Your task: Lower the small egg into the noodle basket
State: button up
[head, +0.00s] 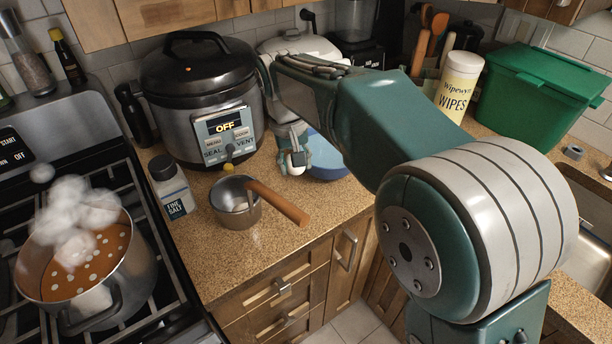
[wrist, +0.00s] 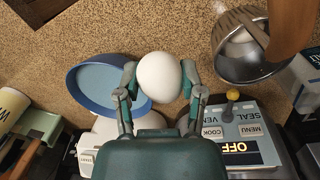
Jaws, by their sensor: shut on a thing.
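A white egg (wrist: 159,77) is pinched between the two fingers of my gripper (wrist: 158,84) in the wrist view. My gripper (head: 296,158) hangs over the counter beside the pressure cooker in the head view, where the egg is hard to make out. A small round metal vessel with a wooden handle (head: 236,207) stands on the counter, left of and nearer than my gripper. It also shows at the upper right of the wrist view (wrist: 232,62), apart from the egg. I take it for the noodle basket, but cannot see any mesh.
A blue bowl (head: 327,172) is right beside my gripper. The pressure cooker (head: 185,125) stands behind left, and a salt box (head: 172,190) left of the metal vessel. A steaming pot (head: 130,262) is on the stove. A wipes tub (head: 458,85) and green bin (head: 530,95) stand right.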

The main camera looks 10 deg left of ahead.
jog(key=s+a+r, duration=0.1)
jog(key=a+r, duration=0.3)
jog(key=a, duration=0.3)
jog(key=a+r, duration=0.4)
jog(key=a, duration=0.4)
jog(key=shift+s+r, duration=0.3)
jog(key=shift+s, duration=0.05)
jog(key=shift+f, duration=0.1)
jog(key=shift+f, duration=8.65)
jog(key=shift+d+f, duration=0.1)
jog(key=shift+f, duration=0.75)
